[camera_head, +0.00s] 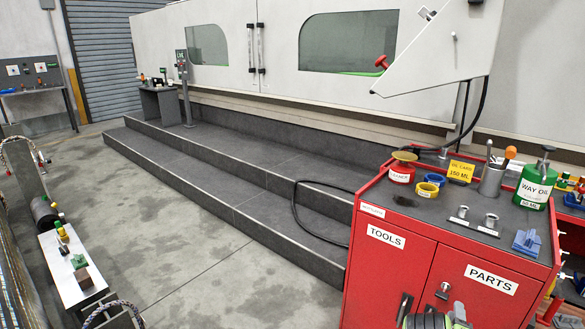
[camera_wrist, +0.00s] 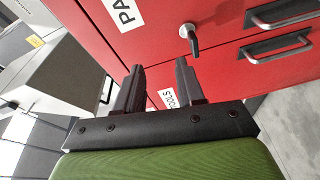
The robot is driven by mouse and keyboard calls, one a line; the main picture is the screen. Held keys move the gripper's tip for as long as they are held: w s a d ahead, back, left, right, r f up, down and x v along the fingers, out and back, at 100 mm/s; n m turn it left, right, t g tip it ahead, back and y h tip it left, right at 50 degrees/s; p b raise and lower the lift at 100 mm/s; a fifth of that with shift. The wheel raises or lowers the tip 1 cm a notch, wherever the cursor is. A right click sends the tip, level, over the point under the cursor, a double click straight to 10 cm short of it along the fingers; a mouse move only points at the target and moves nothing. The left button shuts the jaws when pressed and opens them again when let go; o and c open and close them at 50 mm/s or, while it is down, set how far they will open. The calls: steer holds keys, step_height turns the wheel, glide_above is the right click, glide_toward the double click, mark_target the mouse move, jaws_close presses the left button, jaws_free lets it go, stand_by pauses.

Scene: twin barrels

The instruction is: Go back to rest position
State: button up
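My gripper (camera_wrist: 159,66) shows in the wrist view with its two dark fingers apart and nothing between them. It points at the red front of the tool cabinet (camera_wrist: 226,80), whose door handles and a key in its lock (camera_wrist: 190,36) lie beyond the fingertips. The fingers look clear of the cabinet, though the exact gap is hard to judge.
The red cabinet's top (camera_head: 440,205) holds a red oil can (camera_head: 402,172), tape rolls, a tool cup (camera_head: 492,180) and a green way-oil bottle (camera_head: 535,185). A dark stepped platform (camera_head: 240,190) runs along the machine. Open concrete floor (camera_head: 190,250) lies to the left.

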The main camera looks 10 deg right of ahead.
steer(key=w+a+r+m+g+h, duration=0.1)
steer(key=w+r+m+g, duration=0.3)
steer(key=r, duration=0.7)
steer(key=s+a+r+m+g+y, duration=0.1)
steer(key=s+a+r+m+y, duration=0.1)
steer(key=a+r+m, duration=0.65)
steer(key=s+a+r+n+y, duration=0.1)
steer(key=s+a+r, duration=0.2)
steer(key=a, duration=0.2)
steer(key=s+a+r+y, duration=0.2)
steer(key=a+r, duration=0.2)
steer(key=a, duration=0.2)
steer(key=s+a+r+n+y, duration=0.1)
steer(key=s+a+r, duration=0.2)
steer(key=a, duration=0.2)
steer(key=s+a+n+g+y, duration=0.1)
steer(key=s+a+g+y, duration=0.1)
steer(key=s+a, duration=0.75)
steer(key=s+a+g+y, duration=0.25)
steer(key=s+a, duration=0.35)
steer(key=s, duration=0.6)
step_height(320, 180, up, 18)
steer(key=s+p, duration=0.1)
steer(key=p, duration=1.7)
steer(key=shift+s+a+f, duration=0.25)
steer(key=shift+s, duration=0.05)
steer(key=shift+y, duration=0.25)
